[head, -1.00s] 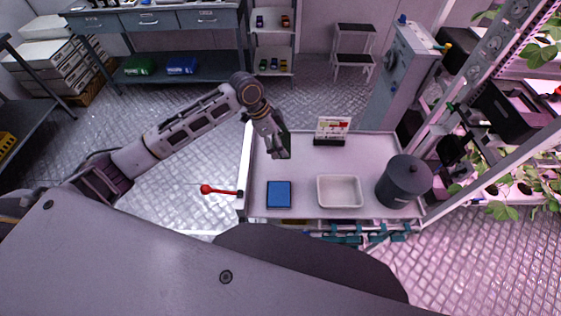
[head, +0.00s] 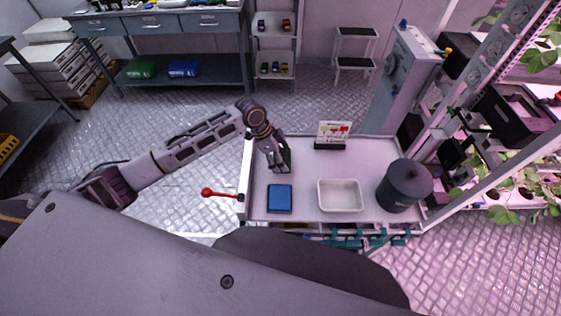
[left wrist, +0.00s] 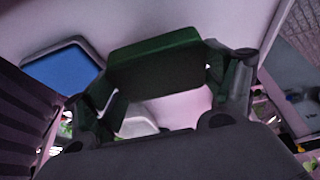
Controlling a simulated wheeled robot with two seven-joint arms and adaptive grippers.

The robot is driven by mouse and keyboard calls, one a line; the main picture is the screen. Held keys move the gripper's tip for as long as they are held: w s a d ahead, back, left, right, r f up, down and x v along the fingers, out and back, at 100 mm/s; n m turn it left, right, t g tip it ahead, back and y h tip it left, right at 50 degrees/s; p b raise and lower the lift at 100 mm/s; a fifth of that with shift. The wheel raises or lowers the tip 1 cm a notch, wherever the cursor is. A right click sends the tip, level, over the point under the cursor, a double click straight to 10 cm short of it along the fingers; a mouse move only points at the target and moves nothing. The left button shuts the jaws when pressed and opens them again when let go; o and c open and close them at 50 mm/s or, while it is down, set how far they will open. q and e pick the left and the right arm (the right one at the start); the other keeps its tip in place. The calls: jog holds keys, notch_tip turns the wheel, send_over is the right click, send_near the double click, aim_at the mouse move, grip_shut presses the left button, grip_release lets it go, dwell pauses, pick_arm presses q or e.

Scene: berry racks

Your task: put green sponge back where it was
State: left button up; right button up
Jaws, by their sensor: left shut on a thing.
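My left gripper (head: 281,168) is over the left part of the white cart top, behind the blue sponge. It is shut on the green sponge (left wrist: 155,58), which lies across its fingertips in the left wrist view. In the head view the sponge shows only as a small dark shape at the fingers. The blue sponge (head: 279,198) lies in a dark-rimmed holder at the cart's front left; it also shows in the left wrist view (left wrist: 62,77). Whether the green sponge touches the cart top is unclear. My right gripper is out of view.
On the cart top (head: 375,160) are a white tray (head: 341,195), a dark lidded pot (head: 405,185) and a small sign (head: 332,135) at the back. A red-knobbed lever (head: 207,192) sticks out left. The cart's middle is clear.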

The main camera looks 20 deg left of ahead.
pick_arm(q)
jog(key=shift+f, duration=1.6)
jog(key=shift+f, duration=0.1)
jog(key=o, duration=1.1)
jog(key=shift+o, duration=0.2)
jog(key=v, duration=1.2)
